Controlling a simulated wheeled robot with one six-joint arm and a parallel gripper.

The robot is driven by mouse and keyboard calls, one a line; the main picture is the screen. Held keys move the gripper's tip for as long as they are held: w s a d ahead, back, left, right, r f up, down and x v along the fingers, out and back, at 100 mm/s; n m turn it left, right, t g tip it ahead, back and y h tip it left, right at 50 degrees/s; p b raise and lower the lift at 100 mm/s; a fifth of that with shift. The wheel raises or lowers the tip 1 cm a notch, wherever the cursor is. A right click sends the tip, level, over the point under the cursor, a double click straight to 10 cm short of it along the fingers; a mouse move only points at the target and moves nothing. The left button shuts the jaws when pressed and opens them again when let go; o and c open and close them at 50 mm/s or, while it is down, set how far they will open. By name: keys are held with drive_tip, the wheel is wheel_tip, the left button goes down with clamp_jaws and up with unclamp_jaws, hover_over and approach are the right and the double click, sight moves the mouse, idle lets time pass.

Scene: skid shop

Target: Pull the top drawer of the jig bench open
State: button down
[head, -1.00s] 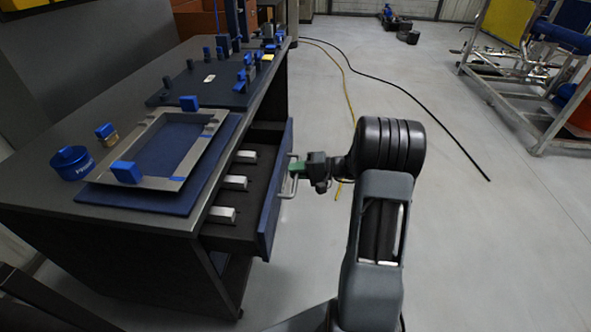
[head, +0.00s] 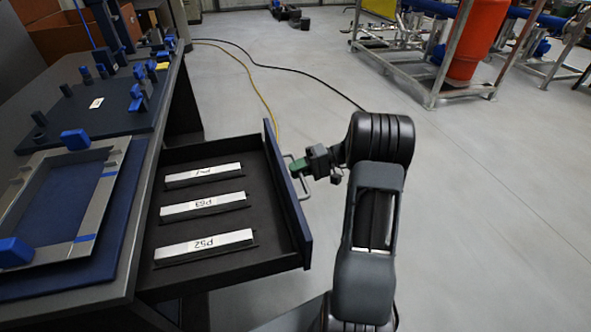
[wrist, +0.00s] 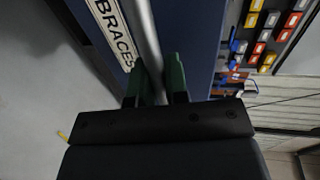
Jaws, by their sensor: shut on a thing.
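The top drawer (head: 288,185) of the jig bench (head: 150,190) stands well out from the bench, showing its dark inside. Several labelled metal bars lie in it, among them one marked P52 (head: 205,243). My gripper (head: 301,166) is shut on the drawer's metal handle (head: 304,190), outside the drawer front. In the wrist view the green fingers (wrist: 158,82) close around the handle bar (wrist: 143,30), beside a label reading BRACES (wrist: 115,32) on the blue front.
On the bench top lie a metal frame (head: 100,195) with blue clamps and a blue fixture plate (head: 85,115). A yellow cable (head: 262,98) and a black cable (head: 310,82) run over the floor. A pipe skid (head: 430,85) stands at the back right. The floor at right is clear.

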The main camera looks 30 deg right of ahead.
drive_tip(key=shift+d, duration=0.25)
drive_tip(key=c, duration=1.1)
unclamp_jaws()
drive_tip(key=p+v, duration=0.2)
drive_tip(key=v, duration=1.2)
drive_tip(key=shift+w, duration=0.1)
